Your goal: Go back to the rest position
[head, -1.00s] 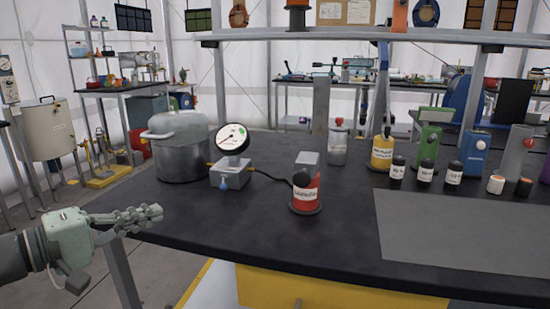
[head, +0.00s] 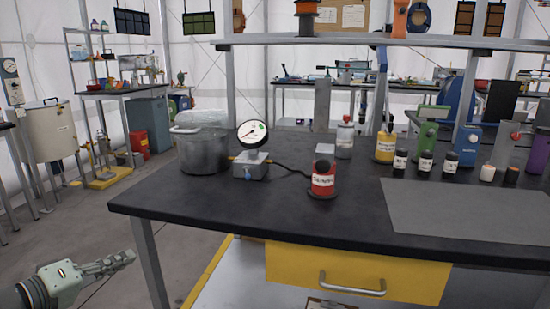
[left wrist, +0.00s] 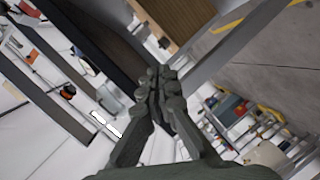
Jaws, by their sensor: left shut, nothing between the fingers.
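My left gripper (head: 118,262) is at the lower left of the head view, out over the floor and left of the black workbench (head: 225,208). It is shut and empty, with its fingers pointing right. In the left wrist view its fingertips (left wrist: 160,85) are together with nothing between them. My right gripper does not show in either view.
On the bench stand a metal pot (head: 203,152), a dial gauge (head: 252,134), a red container (head: 322,180), a yellow bottle (head: 386,148) and several small bottles. A grey mat (head: 470,212) lies at right. A yellow drawer (head: 400,279) is below.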

